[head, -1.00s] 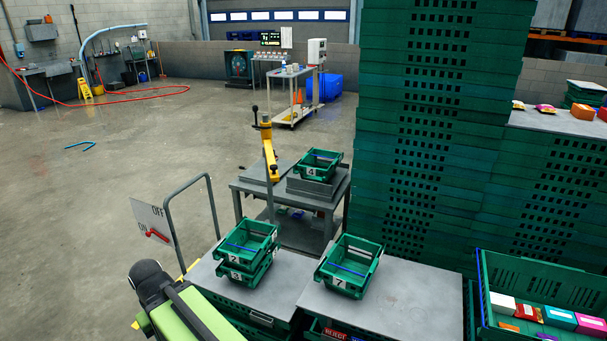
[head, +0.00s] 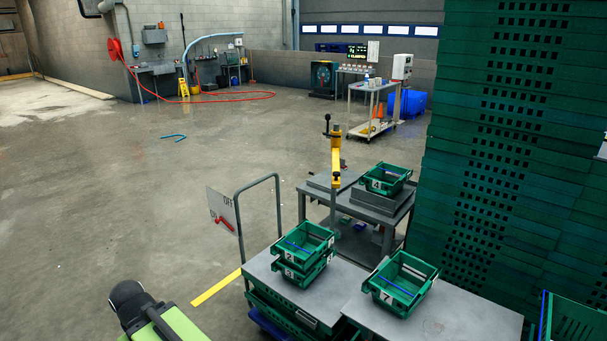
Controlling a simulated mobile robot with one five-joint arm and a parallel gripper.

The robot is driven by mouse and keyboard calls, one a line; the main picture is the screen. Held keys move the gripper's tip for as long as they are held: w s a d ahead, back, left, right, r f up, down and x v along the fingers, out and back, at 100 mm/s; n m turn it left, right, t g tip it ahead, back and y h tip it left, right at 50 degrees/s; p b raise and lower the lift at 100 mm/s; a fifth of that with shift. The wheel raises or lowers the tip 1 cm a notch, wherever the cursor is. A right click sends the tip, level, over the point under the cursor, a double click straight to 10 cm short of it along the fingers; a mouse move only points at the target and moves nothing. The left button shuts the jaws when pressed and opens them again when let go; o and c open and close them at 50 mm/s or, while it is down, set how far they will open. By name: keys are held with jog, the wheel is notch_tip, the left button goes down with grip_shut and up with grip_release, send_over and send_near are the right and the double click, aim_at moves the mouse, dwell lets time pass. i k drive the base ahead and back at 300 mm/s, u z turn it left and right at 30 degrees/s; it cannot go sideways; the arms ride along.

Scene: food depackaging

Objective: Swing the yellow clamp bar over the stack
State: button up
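The yellow clamp bar (head: 336,168) is on a post at the left side of a grey metal table (head: 318,200), with a black-knobbed lever at its top. It hangs down beside the post, left of the crate, not over it. A green crate marked 4 (head: 386,178) sits on grey slabs (head: 383,203) on that table. Two green crates, 2 (head: 303,236) above 3 (head: 302,271), are stacked on a nearer grey-topped cart. Part of my green and black arm shows at the bottom left, far from the bar. My gripper is not in view.
Crate 7 (head: 401,282) stands on the near right cart top. A tall wall of green crates (head: 515,150) blocks the right. A cart handle (head: 279,215) and an ON/OFF sign (head: 222,212) stand at the near left. The wet floor (head: 110,210) farther left is open.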

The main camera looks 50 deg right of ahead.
aim_at(336, 169)
jog(key=u, duration=0.35)
jog(key=i, duration=1)
jog(key=u, duration=0.05)
